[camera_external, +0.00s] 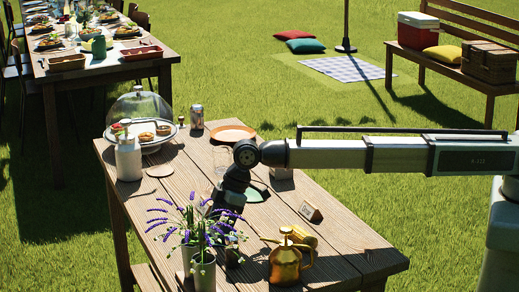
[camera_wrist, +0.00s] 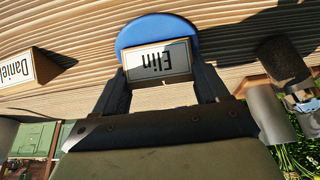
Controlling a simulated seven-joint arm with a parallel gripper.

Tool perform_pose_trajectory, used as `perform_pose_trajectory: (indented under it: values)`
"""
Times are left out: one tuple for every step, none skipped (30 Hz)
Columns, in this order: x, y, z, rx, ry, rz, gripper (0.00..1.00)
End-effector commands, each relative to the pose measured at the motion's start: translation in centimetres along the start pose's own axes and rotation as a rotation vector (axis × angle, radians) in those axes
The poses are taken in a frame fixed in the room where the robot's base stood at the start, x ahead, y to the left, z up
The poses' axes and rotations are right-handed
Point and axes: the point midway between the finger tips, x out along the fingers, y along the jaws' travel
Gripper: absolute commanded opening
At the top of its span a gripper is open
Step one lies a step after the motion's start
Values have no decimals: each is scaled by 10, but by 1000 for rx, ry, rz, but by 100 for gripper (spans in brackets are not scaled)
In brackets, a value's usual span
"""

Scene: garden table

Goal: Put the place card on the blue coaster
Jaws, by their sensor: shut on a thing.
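The place card (camera_wrist: 158,62), a small tent card reading "Elin" upside down in the wrist view, is between the two dark fingers of my gripper (camera_wrist: 161,84). My gripper is shut on it. The blue coaster (camera_wrist: 158,28) is round and shows behind and around the card's upper part in the wrist view. I cannot tell whether the card touches the coaster or is just above it. In the external view my dark wrist (camera_external: 236,180) reaches down behind the lavender; the fingers, the held card and the blue coaster are hidden there.
A second card, "Daniel" (camera_wrist: 18,68), stands to the left in the wrist view and right of my wrist outside (camera_external: 310,212).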

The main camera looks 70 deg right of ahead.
Motion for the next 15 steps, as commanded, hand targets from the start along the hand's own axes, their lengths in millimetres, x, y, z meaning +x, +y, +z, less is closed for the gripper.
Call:
perform_pose_trajectory:
  values:
    - [0, 0, 0, 0, 0, 0, 40]
    - [0, 0, 0, 0, 0, 0, 40]
    - [0, 0, 0, 0, 0, 0, 40]
    - [1, 0, 0, 0, 0, 0, 40]
    - [2, 0, 1, 0, 0, 0, 40]
    - [2, 0, 1, 0, 0, 0, 40]
    - [3, 0, 1, 0, 0, 0, 40]
    - [3, 0, 1, 0, 0, 0, 76]
    - [3, 0, 1, 0, 0, 0, 80]
    - [3, 0, 1, 0, 0, 0, 83]
    - [3, 0, 1, 0, 0, 0, 86]
    - [3, 0, 1, 0, 0, 0, 90]
    - [3, 0, 1, 0, 0, 0, 93]
    - [3, 0, 1, 0, 0, 0, 96]
    - [3, 0, 1, 0, 0, 0, 99]
